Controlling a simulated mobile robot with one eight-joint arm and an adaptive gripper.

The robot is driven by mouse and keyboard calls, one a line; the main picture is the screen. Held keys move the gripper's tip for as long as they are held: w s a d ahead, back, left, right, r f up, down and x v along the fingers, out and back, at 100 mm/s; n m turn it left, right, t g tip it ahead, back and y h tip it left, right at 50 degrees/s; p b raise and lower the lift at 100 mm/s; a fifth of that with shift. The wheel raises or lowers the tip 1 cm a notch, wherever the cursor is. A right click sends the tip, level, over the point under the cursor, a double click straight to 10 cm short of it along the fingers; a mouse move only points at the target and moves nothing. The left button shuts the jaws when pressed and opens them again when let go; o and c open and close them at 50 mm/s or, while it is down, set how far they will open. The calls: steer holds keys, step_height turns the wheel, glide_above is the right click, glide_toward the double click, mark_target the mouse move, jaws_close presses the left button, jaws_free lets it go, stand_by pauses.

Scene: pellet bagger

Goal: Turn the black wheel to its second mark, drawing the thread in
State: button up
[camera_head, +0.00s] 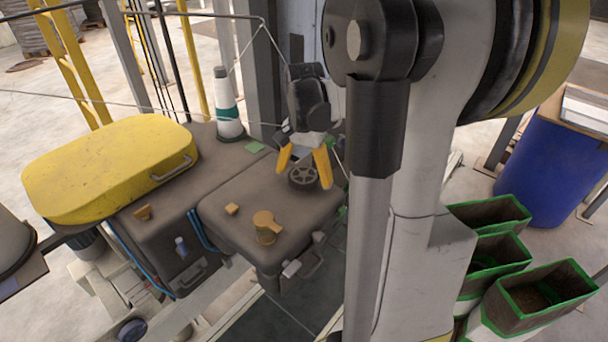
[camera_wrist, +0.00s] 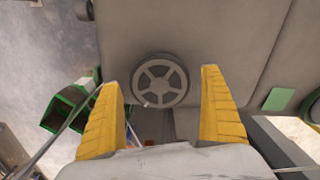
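The black wheel (camera_head: 303,177) is a small spoked handwheel on top of the grey-brown machine housing (camera_head: 225,205). In the wrist view the wheel (camera_wrist: 160,81) is at the upper middle, with a small pale spot on its lower left. My gripper (camera_head: 305,155) is open above and beside the wheel, its yellow fingers pointing down. In the wrist view the fingers (camera_wrist: 164,85) stand on either side of the wheel, with gaps between them and it. A cone of thread (camera_head: 228,105), white with a green band, stands behind. A thin thread (camera_head: 246,47) runs from it over a bent rod. No marks can be read.
A yellow cover (camera_head: 108,170) lies at the left on the machine. Green-rimmed bins (camera_head: 535,295) and a blue drum (camera_head: 545,160) stand at the right.

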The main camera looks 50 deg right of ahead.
mark_target(304, 174)
step_height(304, 174, up, 12)
stand_by(0.6)
stand_by(0.5)
